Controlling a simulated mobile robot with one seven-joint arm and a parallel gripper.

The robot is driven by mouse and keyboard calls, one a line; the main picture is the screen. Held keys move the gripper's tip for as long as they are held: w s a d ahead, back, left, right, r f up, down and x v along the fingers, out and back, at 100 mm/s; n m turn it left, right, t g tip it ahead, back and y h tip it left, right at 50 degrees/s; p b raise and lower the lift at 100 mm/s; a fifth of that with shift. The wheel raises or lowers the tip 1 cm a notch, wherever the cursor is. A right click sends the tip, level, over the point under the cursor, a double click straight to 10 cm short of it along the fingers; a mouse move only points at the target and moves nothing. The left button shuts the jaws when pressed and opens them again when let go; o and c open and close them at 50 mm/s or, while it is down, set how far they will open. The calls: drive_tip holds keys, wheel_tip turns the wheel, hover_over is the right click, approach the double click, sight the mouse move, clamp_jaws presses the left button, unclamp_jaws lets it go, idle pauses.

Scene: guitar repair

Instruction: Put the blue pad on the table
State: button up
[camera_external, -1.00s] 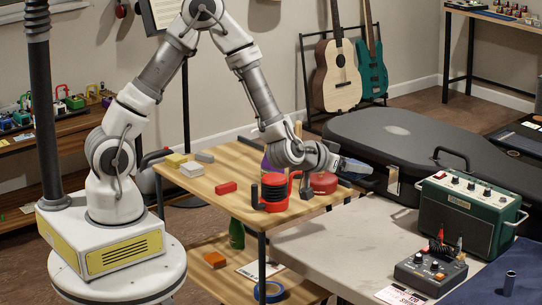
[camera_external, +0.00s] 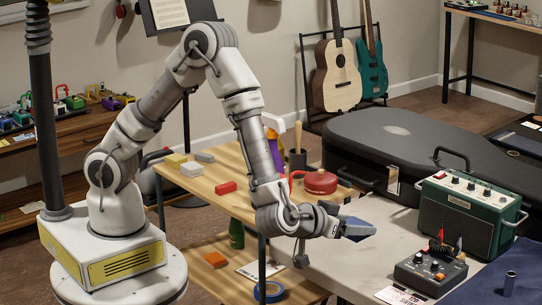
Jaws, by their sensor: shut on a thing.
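My gripper (camera_external: 346,229) is at the end of the arm, low over the left part of the pale table (camera_external: 330,268). It is shut on a small dark blue piece, seemingly the blue pad (camera_external: 360,229), which sticks out to the right of the fingers. The fingers hide part of the pad. The pad appears to be above the tabletop, but I cannot tell how large the gap is.
The green amplifier (camera_external: 458,214) and a grey pedal box (camera_external: 430,271) stand on the table's right part. A black guitar case (camera_external: 400,135) lies behind. The wooden cart (camera_external: 220,207) at left holds a red round tin (camera_external: 320,181). The table's front left is clear.

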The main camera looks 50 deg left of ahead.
wheel_tip(320, 180, down, 2)
drive_tip(key=shift+f, duration=0.15)
drive_tip(key=b, duration=0.3)
hover_over(366, 266)
wheel_tip(366, 266, down, 8)
drive_tip(key=shift+r, duration=0.25)
drive_tip(key=shift+f+b, duration=0.3)
drive_tip(key=shift+f, duration=1.7)
drive_tip(key=shift+f, duration=0.1)
drive_tip(key=shift+f, duration=0.15)
drive_tip(key=o, duration=1.2)
drive_tip(key=shift+o, duration=0.2)
